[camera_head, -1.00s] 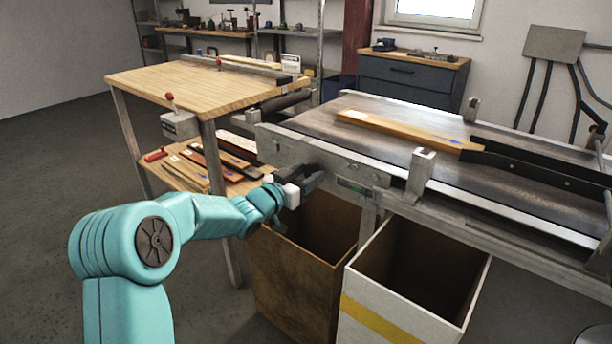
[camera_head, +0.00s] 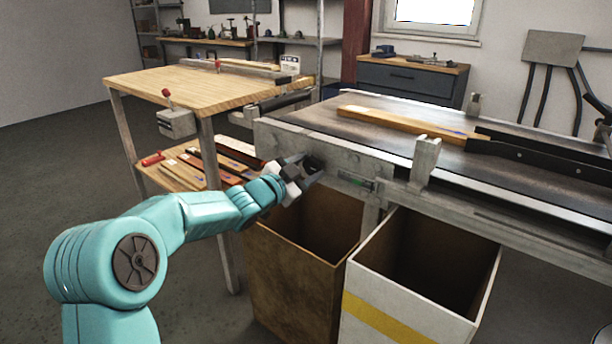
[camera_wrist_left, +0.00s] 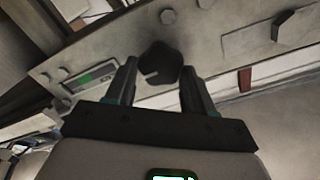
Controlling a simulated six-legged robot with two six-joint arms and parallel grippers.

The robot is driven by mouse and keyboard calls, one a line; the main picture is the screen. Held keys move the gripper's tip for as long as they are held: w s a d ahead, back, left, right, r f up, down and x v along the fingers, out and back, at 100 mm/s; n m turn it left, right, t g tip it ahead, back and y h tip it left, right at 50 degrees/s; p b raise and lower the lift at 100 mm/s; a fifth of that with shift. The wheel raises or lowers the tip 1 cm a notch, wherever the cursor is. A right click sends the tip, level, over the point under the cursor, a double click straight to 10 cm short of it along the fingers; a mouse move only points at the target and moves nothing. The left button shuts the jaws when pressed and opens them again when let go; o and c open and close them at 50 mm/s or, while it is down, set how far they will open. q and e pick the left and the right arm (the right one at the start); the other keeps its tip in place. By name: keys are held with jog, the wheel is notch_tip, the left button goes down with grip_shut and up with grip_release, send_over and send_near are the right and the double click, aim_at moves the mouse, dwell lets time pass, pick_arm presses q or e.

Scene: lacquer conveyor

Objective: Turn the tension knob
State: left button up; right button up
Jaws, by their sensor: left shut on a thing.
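The tension knob is a dark, round knob (camera_wrist_left: 160,64) with a pale mark, on the grey metal side plate of the conveyor (camera_head: 345,160). In the wrist view it sits between the two fingers of my left gripper (camera_wrist_left: 158,82). In the head view my left gripper (camera_head: 309,168) is at the plate's near left end, shut on the knob and largely covering it. A small green-marked gauge strip (camera_wrist_left: 94,76) is on the plate beside the knob; it also shows in the head view (camera_head: 357,184). My right gripper is not in view.
A brown bin (camera_head: 290,275) and a white bin with a yellow stripe (camera_head: 385,318) stand below the conveyor. A wooden piece (camera_head: 400,122) lies on the belt. A wooden table (camera_head: 195,88) with a lower shelf of strips stands at left.

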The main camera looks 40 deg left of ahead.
pick_arm(q)
jog(key=shift+f+m+b, duration=0.1)
jog(key=shift+m+b, duration=0.2)
jog(key=shift+m, duration=0.4)
jog(key=o, duration=1)
jog(key=shift+s, duration=0.1)
jog(key=s, duration=0.5)
jog(key=s+p, duration=0.1)
jog(key=s, duration=0.4)
jog(key=s+a, duration=0.1)
jog(key=s, duration=0.5)
jog(key=shift+a+p, duration=0.1)
jog(key=shift+p, duration=0.3)
jog(key=shift+s, duration=0.1)
